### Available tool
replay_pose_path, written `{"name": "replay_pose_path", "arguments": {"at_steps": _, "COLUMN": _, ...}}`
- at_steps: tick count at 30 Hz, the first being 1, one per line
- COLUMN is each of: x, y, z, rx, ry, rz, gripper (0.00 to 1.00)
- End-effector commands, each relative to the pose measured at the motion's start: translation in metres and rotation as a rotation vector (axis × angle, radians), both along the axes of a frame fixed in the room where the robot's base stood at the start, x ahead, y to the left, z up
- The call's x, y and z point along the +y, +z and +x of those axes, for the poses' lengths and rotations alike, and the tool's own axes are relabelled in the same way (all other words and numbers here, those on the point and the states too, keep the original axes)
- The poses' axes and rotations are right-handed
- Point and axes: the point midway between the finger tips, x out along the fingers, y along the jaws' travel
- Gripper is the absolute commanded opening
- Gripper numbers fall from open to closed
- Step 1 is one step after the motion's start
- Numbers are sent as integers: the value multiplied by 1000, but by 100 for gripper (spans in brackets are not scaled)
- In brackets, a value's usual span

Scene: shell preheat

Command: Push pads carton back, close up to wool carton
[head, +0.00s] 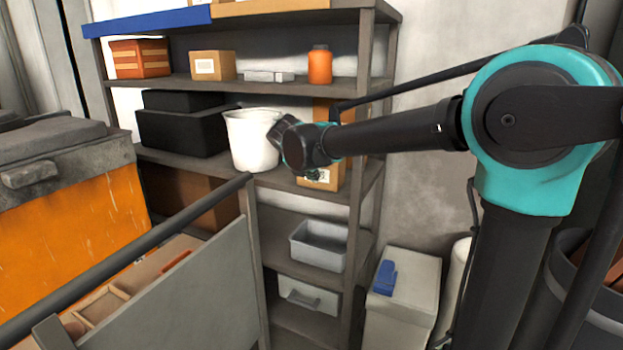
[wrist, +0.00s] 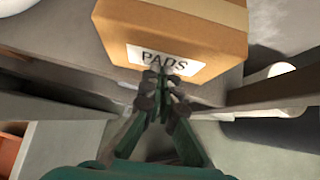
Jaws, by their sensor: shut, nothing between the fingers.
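The pads carton (wrist: 185,28) is a brown cardboard box with a white label reading PADS, standing on a grey shelf in the wrist view. In the head view the pads carton (head: 332,184) is on the middle shelf, partly hidden by my arm. My gripper (wrist: 158,76) is shut and empty, its fingertips at the lower edge of the label. I cannot tell whether they touch the carton face. In the head view my gripper (head: 313,175) is small and dark in front of the carton. A brown carton (head: 327,108) shows behind my arm; whether it is the wool carton is unclear.
A white bucket (head: 250,140) stands left of the pads carton, close to my wrist. Black boxes (head: 182,132) sit further left. A shelf post (head: 358,150) stands on the right. A grey bin (head: 318,246) is on the shelf below.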

Motion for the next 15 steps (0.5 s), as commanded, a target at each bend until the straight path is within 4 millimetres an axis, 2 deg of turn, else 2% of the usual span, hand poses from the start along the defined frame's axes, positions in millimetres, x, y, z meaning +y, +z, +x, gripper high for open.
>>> {"name": "replay_pose_path", "arguments": {"at_steps": 8, "x": -1, "y": 0, "z": 5, "rx": 0, "ry": -1, "rz": 0, "gripper": 0}}
{"name": "replay_pose_path", "arguments": {"at_steps": 11, "x": -6, "y": 0, "z": 22, "rx": -1, "ry": -4, "rz": 1, "gripper": 0}}
{"name": "replay_pose_path", "arguments": {"at_steps": 15, "x": -17, "y": 0, "z": 60, "rx": 0, "ry": -6, "rz": 1, "gripper": 0}}
